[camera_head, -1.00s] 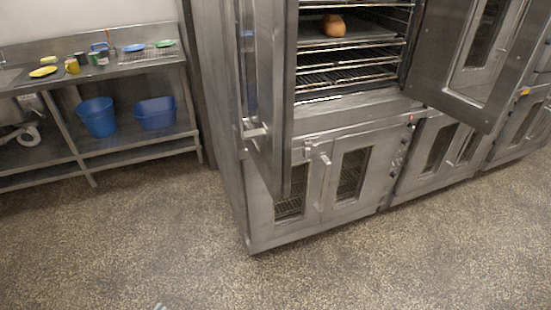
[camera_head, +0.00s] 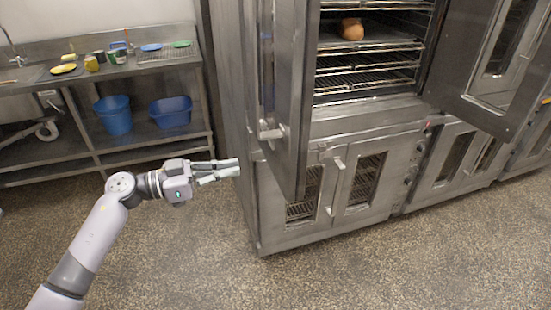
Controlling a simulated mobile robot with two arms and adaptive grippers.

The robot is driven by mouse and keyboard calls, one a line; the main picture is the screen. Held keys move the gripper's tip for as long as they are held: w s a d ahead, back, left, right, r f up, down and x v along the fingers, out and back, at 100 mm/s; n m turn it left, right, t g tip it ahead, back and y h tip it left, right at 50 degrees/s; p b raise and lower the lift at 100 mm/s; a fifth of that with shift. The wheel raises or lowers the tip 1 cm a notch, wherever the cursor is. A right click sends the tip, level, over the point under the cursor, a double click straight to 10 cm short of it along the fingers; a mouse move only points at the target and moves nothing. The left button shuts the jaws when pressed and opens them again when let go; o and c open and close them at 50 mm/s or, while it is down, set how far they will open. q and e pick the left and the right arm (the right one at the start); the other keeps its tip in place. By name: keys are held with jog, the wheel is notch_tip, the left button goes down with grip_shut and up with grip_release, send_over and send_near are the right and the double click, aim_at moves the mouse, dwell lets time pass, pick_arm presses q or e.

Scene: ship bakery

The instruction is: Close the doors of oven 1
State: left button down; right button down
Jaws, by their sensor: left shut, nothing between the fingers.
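The upper oven chamber (camera_head: 368,112) stands open, with wire racks and a brown loaf (camera_head: 351,29) inside. Its left door (camera_head: 294,95) is swung out toward me, with a handle (camera_head: 271,131) on its face. Its right door (camera_head: 481,62) is swung out to the right. The lower oven's doors (camera_head: 330,190) are closed. I cannot read which oven is number 1. My left gripper (camera_head: 228,171) is shut and empty, left of the open left door and below its handle, apart from it in the picture. My right gripper is not in view.
A steel table (camera_head: 120,71) with plates and cups stands at the back left. Blue tubs (camera_head: 114,116) sit on its lower shelf. More ovens (camera_head: 463,160) stand to the right. The speckled floor (camera_head: 400,265) in front is clear.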

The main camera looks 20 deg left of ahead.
aim_at(285, 159)
pick_arm(q)
jog(key=p+x, duration=0.2)
jog(key=x, duration=0.7)
jog(key=shift+w+d+r+p, duration=0.1)
jog(key=shift+w+d+p, duration=0.15)
jog(key=shift+p, duration=0.1)
jog(key=shift+w+d, duration=0.25)
jog(key=shift+d, duration=0.15)
